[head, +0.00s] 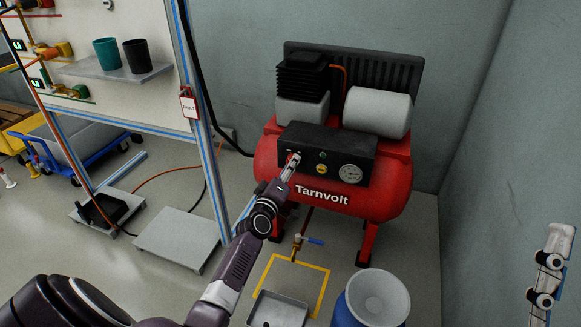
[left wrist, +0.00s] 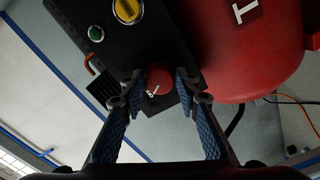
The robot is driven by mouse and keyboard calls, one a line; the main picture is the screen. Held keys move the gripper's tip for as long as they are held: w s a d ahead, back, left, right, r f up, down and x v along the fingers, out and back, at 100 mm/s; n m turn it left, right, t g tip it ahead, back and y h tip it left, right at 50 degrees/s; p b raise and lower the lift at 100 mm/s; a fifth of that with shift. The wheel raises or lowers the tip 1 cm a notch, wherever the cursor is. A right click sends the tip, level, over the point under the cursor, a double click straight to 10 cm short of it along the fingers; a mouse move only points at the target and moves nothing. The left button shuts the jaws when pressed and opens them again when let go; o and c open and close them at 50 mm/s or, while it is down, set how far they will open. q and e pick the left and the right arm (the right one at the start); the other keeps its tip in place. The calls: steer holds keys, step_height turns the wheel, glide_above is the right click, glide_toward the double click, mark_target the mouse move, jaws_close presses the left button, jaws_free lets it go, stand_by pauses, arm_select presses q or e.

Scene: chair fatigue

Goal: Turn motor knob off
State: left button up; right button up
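The red compressor (head: 385,195) marked "Tarnvolt" stands by the back wall with a black control box (head: 330,143) on its front. A red knob (left wrist: 159,81) with a white mark shows at the box's edge in the left wrist view. In the head view the knob (head: 294,157) is partly covered by my gripper. My left gripper (left wrist: 160,88) is open, with one blue-padded finger on each side of the knob. I cannot tell whether the fingers touch it. In the head view my left gripper (head: 292,164) reaches the box's left end.
A green button (left wrist: 96,33) and a yellow switch (left wrist: 126,10) sit on the box near the knob, with a gauge (head: 350,173) farther right. A blue barrel (head: 372,300) and a grey tray (head: 280,310) stand in front. A shelf frame (head: 190,80) is left.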

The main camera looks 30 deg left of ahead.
arm_select(q)
steer(key=o, duration=0.3)
steer(key=v, duration=1.2)
steer(key=shift+d, duration=0.1)
stand_by(0.3)
